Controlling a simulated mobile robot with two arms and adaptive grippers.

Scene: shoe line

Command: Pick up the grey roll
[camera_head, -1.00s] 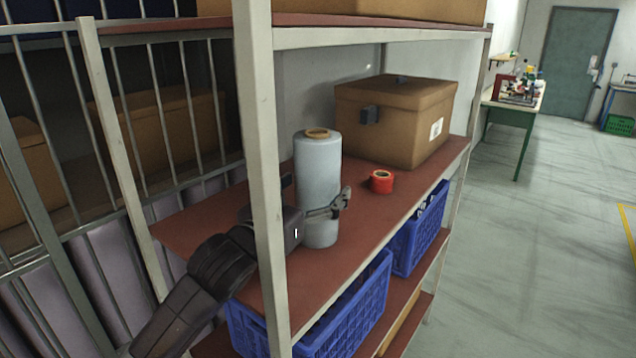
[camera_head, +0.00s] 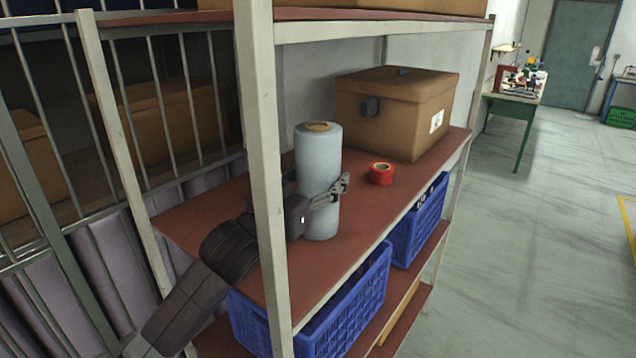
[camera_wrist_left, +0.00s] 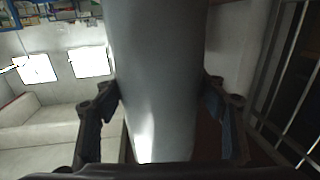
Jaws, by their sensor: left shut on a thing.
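The grey roll (camera_head: 317,160) stands upright on the brown-red middle shelf (camera_head: 225,215), with a tan core showing at its top. My left gripper (camera_head: 318,190) reaches in from the left past the shelf's front post and is shut around the roll's middle. In the left wrist view the roll (camera_wrist_left: 160,75) fills the space between the two fingers of my left gripper (camera_wrist_left: 165,110). Whether the roll's base touches the shelf is hard to tell. My right gripper is not in view.
A small red tape roll (camera_head: 381,174) lies to the right of the grey roll. A brown cardboard box (camera_head: 390,115) stands behind it. A pale metal post (camera_head: 260,150) stands close to my left arm. Blue crates (camera_head: 345,310) sit on the shelf below.

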